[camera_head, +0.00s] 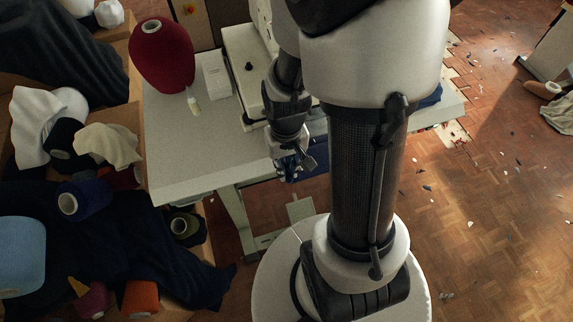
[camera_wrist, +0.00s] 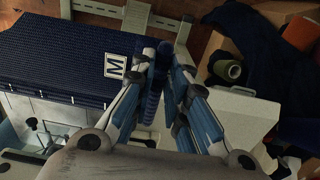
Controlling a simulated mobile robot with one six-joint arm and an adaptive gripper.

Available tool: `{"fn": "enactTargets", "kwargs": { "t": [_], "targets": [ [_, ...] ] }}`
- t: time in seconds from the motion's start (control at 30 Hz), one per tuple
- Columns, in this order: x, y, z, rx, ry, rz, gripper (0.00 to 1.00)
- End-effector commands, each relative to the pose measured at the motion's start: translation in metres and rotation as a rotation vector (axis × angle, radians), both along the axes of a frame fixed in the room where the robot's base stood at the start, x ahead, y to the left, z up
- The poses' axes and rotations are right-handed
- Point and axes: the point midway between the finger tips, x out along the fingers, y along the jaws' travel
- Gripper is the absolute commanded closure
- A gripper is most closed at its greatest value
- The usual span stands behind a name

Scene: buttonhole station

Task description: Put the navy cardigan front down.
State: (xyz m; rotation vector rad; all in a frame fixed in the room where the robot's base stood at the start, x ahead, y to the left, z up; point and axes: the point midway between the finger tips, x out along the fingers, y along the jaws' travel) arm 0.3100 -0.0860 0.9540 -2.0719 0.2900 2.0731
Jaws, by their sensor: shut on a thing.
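The navy cardigan front (camera_wrist: 55,75) is a ribbed navy knit piece with a white label marked M (camera_wrist: 116,66), spread at the left of the wrist view. A strip of the navy knit stands between the fingers of my gripper (camera_wrist: 163,58), which is shut on it. In the head view my gripper (camera_head: 296,165) is at the front edge of the white table (camera_head: 180,165). Navy cloth (camera_head: 320,172) shows beside it, and a blue bit (camera_head: 432,97) shows right of my arm. My arm hides most of the piece.
A white sewing machine (camera_head: 245,60), a dark red yarn cone (camera_head: 162,55) and a small white box (camera_head: 216,75) stand on the table. Boxes of yarn cones and dark cloth (camera_head: 130,250) fill the left. The table's left front is bare. Scraps litter the parquet floor (camera_head: 500,200).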

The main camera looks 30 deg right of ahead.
Motion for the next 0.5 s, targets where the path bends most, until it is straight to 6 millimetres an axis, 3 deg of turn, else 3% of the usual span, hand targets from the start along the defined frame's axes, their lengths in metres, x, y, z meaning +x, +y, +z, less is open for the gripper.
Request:
{"fn": "enactTargets", "kwargs": {
  "t": [0.5],
  "targets": [
    [0.0,0.0,0.031,0.0,-0.001,0.0,1.0]
  ]
}}
